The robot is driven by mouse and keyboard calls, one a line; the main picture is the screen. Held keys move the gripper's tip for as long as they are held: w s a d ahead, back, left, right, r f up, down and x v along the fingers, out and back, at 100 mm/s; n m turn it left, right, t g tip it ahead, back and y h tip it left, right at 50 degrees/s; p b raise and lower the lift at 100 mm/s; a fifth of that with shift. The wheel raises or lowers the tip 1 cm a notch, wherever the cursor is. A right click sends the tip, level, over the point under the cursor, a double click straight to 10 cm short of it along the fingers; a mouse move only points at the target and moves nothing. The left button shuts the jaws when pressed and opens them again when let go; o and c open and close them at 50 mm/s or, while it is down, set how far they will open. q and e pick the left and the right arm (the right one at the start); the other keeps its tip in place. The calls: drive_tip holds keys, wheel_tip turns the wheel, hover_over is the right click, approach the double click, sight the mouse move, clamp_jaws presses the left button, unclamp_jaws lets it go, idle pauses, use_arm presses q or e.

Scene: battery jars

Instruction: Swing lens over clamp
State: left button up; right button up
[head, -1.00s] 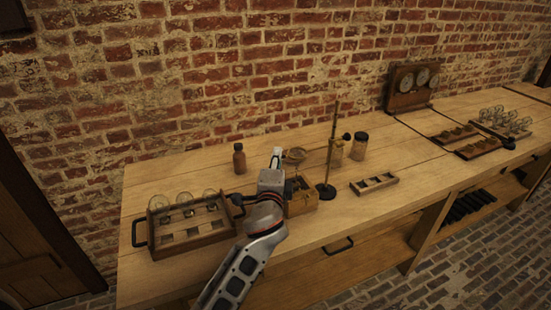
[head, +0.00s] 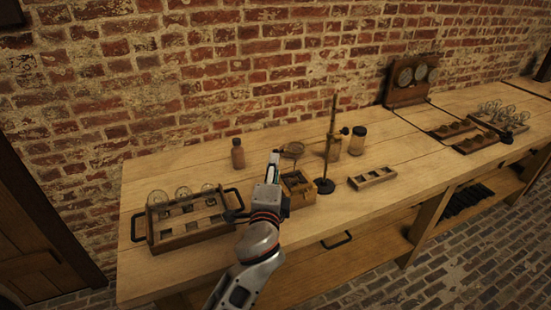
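A small wooden box (head: 303,193) with dark parts inside stands left of the base. I cannot make out a clamp clearly; it may be inside this box. My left gripper (head: 274,160) points away from me, just left of the lens and box. Its fingers are seen nearly edge-on, so their opening is unclear. I cannot tell whether it touches the lens. My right gripper is not in view.
A wooden carrier (head: 190,238) with glass jars stands at left. A brown bottle (head: 238,154) is behind, and a lidded jar (head: 358,140) stands right of the stand. An empty slotted tray (head: 373,179) lies at right. The bench front right of the box is clear.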

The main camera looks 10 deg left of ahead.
use_arm(q)
drive_tip(key=s, duration=0.4)
drive_tip(key=shift+s+d, duration=0.4)
